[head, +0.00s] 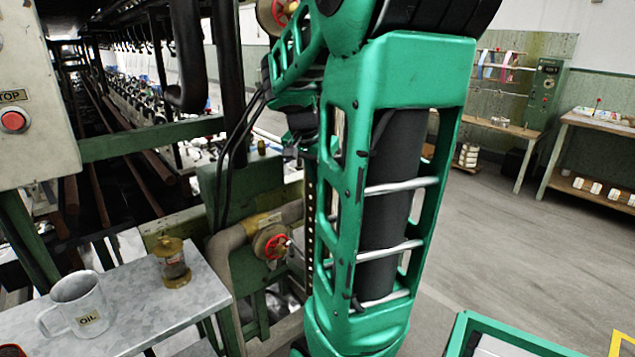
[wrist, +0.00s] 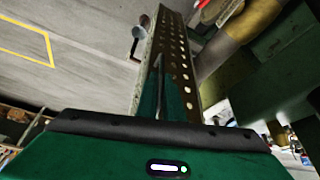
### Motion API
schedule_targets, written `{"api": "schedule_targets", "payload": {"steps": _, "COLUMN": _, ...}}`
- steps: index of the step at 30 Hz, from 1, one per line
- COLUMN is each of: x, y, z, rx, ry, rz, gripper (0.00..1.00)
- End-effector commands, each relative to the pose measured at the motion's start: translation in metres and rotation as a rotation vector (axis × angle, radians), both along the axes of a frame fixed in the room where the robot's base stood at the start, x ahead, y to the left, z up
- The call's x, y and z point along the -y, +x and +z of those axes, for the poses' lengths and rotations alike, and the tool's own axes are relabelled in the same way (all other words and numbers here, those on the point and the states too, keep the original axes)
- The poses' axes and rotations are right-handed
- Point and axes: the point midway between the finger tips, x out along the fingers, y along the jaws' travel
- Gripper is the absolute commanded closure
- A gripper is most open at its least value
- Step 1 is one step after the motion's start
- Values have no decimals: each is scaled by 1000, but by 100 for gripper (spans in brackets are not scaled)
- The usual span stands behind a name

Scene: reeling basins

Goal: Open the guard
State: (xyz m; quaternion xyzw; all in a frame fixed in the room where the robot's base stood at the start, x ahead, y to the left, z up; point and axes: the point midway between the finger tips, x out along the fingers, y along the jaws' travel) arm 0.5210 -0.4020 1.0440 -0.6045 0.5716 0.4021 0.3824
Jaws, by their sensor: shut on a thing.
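The guard looks to be the narrow plate with rows of round holes (wrist: 180,62) in the wrist view. It also shows as a thin, steep perforated strip (head: 311,225) just left of my green arm in the head view. My gripper (wrist: 159,88) is shut on a part at the guard's near end. My gripper's green body fills the bottom of the wrist view, so the exact contact is hidden. Whether the guard is swung at all, I cannot tell.
A red valve wheel (head: 270,242) on a pipe stands left of the guard. A grey table (head: 150,300) at lower left holds a mug marked OIL (head: 80,304) and a brass oil cup (head: 172,262). A small crank (wrist: 138,38) shows beside the guard. Open floor (head: 500,230) lies right.

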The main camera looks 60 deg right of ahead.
Motion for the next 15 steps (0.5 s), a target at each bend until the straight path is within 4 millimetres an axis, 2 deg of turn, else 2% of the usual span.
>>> {"api": "schedule_targets", "payload": {"steps": 4, "x": 1, "y": 0, "z": 1, "rx": 1, "ry": -1, "rz": -1, "gripper": 100}}
{"api": "schedule_targets", "payload": {"steps": 6, "x": 1, "y": -1, "z": 1, "rx": 2, "ry": -1, "rz": -1, "gripper": 79}}
{"api": "schedule_targets", "payload": {"steps": 7, "x": 1, "y": -1, "z": 1, "rx": 1, "ry": -1, "rz": -2, "gripper": 74}}
{"api": "schedule_targets", "payload": {"steps": 15, "x": 1, "y": -2, "z": 0, "rx": -1, "ry": 1, "rz": -4, "gripper": 74}}
